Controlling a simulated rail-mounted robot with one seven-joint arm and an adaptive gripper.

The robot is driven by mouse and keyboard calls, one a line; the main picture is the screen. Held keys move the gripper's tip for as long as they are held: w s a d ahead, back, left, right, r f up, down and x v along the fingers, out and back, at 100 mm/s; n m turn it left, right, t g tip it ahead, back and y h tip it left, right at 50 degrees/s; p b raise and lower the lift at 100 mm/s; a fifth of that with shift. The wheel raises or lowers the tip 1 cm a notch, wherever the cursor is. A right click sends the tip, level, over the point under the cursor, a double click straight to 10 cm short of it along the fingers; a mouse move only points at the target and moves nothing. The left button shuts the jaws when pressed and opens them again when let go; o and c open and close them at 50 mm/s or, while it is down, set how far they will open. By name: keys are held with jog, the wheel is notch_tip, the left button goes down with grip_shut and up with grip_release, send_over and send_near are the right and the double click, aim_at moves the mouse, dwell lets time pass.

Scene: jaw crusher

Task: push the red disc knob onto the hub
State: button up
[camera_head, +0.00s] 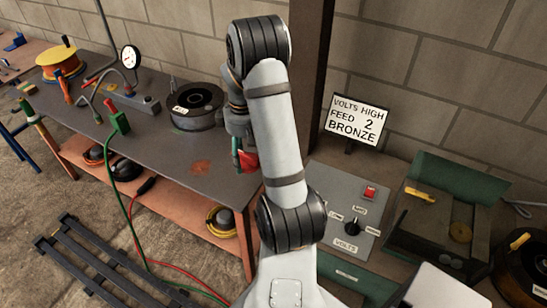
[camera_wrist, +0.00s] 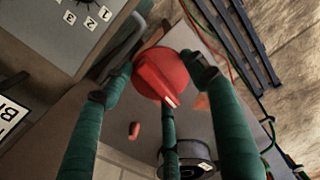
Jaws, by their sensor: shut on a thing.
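My gripper (camera_wrist: 162,88) has green-sleeved fingers and is shut on the red disc knob (camera_wrist: 160,72), which has a raised bar across its face. In the head view my gripper (camera_head: 238,150) hangs left of my arm, with the red knob (camera_head: 248,161) at its lower end, above the bench and left of the grey control panel (camera_head: 327,190). The panel also fills the upper left of the wrist view (camera_wrist: 60,45), with number tags 1, 2 and 3. I cannot make out the hub; my arm covers part of the panel in the head view.
The panel carries a black VOLTS knob (camera_head: 352,227) and a red switch (camera_head: 370,191). A sign (camera_head: 356,121) reads VOLTS HIGH, FEED 2, BRONZE. A black spool (camera_head: 195,106) stands on the dark bench (camera_head: 160,150). A green tray (camera_head: 445,200) is at right.

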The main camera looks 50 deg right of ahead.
jog(key=a+r+m, duration=0.1)
jog(key=a+r, duration=0.3)
jog(key=a, duration=0.6)
jog(key=a+r, duration=0.5)
jog(key=a, duration=0.4)
jog(key=s+a+r+m, duration=0.1)
jog(key=s+a+r, duration=0.4)
jog(key=s+a, duration=0.4)
jog(key=a, duration=0.3)
jog(key=shift+a+r, duration=0.15)
jog(key=shift+r, duration=0.25)
jog(key=shift+s, duration=0.1)
